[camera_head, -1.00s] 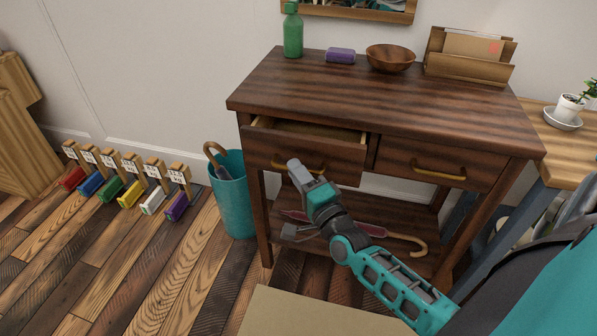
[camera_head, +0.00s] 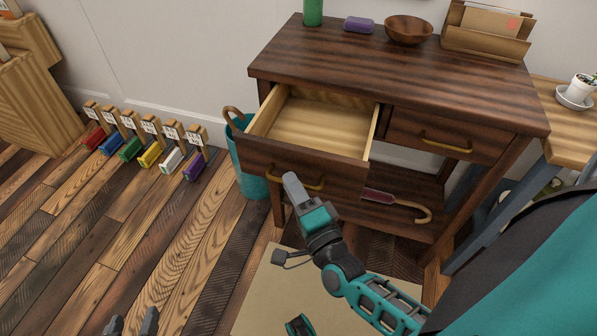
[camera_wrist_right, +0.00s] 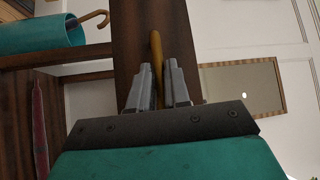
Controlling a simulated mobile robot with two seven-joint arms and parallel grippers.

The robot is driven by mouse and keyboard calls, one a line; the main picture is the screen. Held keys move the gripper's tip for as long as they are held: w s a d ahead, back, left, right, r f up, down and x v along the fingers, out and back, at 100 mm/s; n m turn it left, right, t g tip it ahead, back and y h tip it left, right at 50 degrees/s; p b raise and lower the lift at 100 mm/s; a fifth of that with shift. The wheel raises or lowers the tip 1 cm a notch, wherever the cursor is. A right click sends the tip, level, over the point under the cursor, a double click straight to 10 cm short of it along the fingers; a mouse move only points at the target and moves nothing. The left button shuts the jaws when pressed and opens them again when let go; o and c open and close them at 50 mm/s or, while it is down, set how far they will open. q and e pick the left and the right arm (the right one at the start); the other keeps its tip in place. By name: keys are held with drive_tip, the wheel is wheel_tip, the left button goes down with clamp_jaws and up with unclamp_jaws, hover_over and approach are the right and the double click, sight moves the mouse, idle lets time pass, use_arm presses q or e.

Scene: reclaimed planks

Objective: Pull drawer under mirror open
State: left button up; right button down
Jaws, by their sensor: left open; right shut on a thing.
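The left drawer (camera_head: 303,162) of the dark wooden console table (camera_head: 395,72) stands well out, and its pale inside is empty. Its brass handle (camera_head: 284,177) is on the front face. My right gripper (camera_head: 292,184) is at this handle; in the right wrist view its fingers (camera_wrist_right: 157,88) are shut on the brass handle (camera_wrist_right: 156,50). The right drawer (camera_head: 440,137) is closed. The mirror (camera_wrist_right: 243,88) shows in the right wrist view. My left gripper (camera_head: 133,322) is at the bottom left edge of the head view, open and empty, away from the table.
A teal bin (camera_head: 252,184) with a cane stands beside the table's left leg. A red umbrella (camera_head: 388,200) lies on the lower shelf.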

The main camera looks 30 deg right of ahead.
idle(0.3)
drive_tip(key=c, duration=1.2)
unclamp_jaws()
use_arm(q)
drive_tip(key=shift+s, duration=0.15)
use_arm(e)
drive_tip(key=shift+o, duration=0.2)
drive_tip(key=shift+s+a, duration=0.1)
